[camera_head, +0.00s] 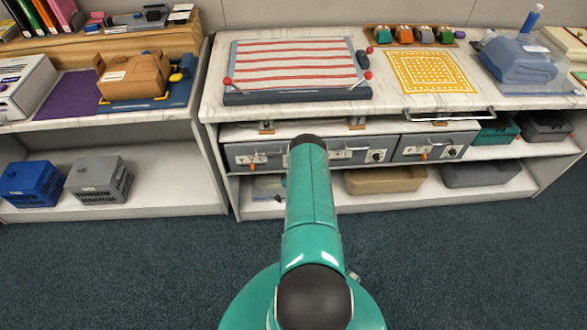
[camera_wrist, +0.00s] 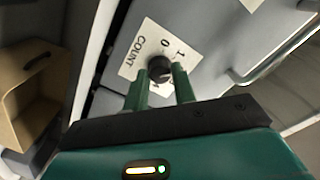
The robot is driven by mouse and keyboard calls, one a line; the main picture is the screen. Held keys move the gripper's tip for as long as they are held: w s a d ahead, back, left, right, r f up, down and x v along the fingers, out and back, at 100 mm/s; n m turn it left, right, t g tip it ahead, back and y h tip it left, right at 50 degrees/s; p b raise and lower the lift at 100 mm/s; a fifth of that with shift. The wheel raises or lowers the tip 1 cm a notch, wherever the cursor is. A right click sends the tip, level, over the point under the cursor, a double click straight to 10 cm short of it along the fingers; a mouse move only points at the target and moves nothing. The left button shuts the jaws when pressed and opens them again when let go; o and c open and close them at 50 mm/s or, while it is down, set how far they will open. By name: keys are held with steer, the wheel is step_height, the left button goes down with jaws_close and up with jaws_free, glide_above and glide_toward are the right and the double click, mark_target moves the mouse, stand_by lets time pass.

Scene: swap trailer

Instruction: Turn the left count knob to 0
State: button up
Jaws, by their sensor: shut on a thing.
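In the wrist view, a round black knob (camera_wrist: 159,66) sits on a white label (camera_wrist: 137,62) that reads COUNT. The digits 1 and 0 show on the label above the knob; another mark below it is mostly covered. My gripper (camera_wrist: 161,75) has its two green fingers on either side of the knob and is shut on it. I cannot tell which digit the knob points to. In the head view my arm hides my gripper and the part of the grey drawer fronts behind it. A black knob (camera_head: 376,156) shows on the drawer front right of my arm.
Grey drawers, such as the right one (camera_head: 436,148), sit under a white worktop (camera_head: 215,103). A striped board (camera_head: 298,66) with red-knobbed levers lies on top. In the wrist view a tan bin (camera_wrist: 38,92) stands at left. The blue carpet (camera_head: 130,262) is clear.

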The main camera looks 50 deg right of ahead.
steer(key=n, duration=1.3)
steer(key=shift+n, duration=0.3)
stand_by(0.3)
steer(key=o, duration=1)
steer(key=v, duration=1.3)
steer(key=shift+s+a, duration=0.3)
